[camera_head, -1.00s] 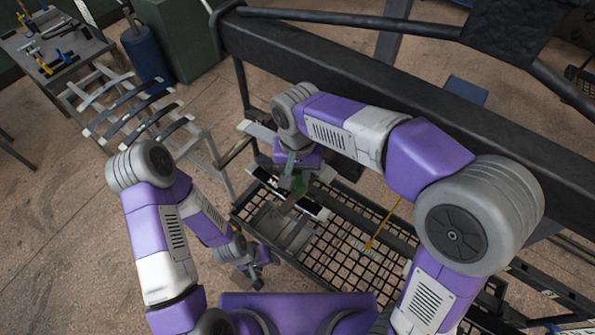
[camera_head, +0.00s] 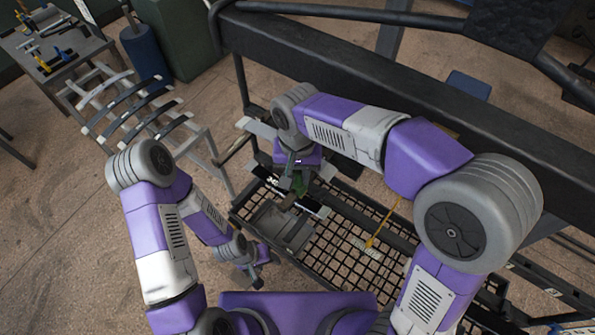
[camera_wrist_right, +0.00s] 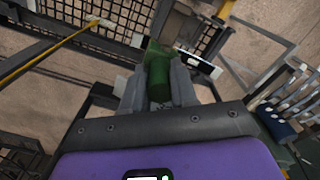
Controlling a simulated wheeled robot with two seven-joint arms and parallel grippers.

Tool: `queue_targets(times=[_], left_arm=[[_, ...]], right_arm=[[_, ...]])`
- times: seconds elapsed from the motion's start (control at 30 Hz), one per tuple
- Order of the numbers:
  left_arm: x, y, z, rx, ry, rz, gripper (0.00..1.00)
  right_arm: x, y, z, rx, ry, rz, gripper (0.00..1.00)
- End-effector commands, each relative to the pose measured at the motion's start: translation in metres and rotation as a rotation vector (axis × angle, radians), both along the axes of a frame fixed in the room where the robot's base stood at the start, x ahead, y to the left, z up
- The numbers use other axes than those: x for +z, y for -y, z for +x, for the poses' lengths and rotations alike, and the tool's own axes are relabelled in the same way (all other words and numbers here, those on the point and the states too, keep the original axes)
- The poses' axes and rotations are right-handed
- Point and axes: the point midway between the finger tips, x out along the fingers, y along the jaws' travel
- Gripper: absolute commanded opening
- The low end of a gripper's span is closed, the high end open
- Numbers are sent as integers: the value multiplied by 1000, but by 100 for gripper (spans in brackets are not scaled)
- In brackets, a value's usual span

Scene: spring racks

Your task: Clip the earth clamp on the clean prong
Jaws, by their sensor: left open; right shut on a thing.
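The green earth clamp (camera_wrist_right: 159,76) is between the fingers of my right gripper (camera_wrist_right: 160,88) in the right wrist view. Its far end points away from the gripper toward the grid. In the head view the clamp (camera_head: 300,184) shows only partly below my right wrist. A pale and dark flat bar (camera_wrist_right: 198,64) lies just beyond the clamp; I cannot tell whether they touch. I cannot tell which piece is the clean prong. My left gripper (camera_head: 256,263) is open and empty, low beside the grid's near left edge.
A black grid shelf (camera_head: 335,259) with a grey tray (camera_head: 284,226) lies under the right gripper. A thick dark beam (camera_head: 330,62) crosses behind my right arm. A rack of curved bars (camera_head: 135,105) stands at left.

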Motion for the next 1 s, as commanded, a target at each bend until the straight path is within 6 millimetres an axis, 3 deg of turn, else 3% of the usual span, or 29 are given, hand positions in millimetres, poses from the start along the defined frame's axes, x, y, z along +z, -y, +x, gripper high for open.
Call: queue_targets(times=[0.27,0.3,0.47,0.77,1.0], left_arm=[[-1,0,0,0,0,0,55],[-1,0,0,0,0,0,55],[-1,0,0,0,0,0,55],[-1,0,0,0,0,0,55],[1,0,0,0,0,0,55]], right_arm=[[-1,0,0,0,1,1,3],[-1,0,0,0,1,1,32],[-1,0,0,0,1,1,56],[0,0,0,0,0,0,57],[32,-1,1,0,4,4,57]])
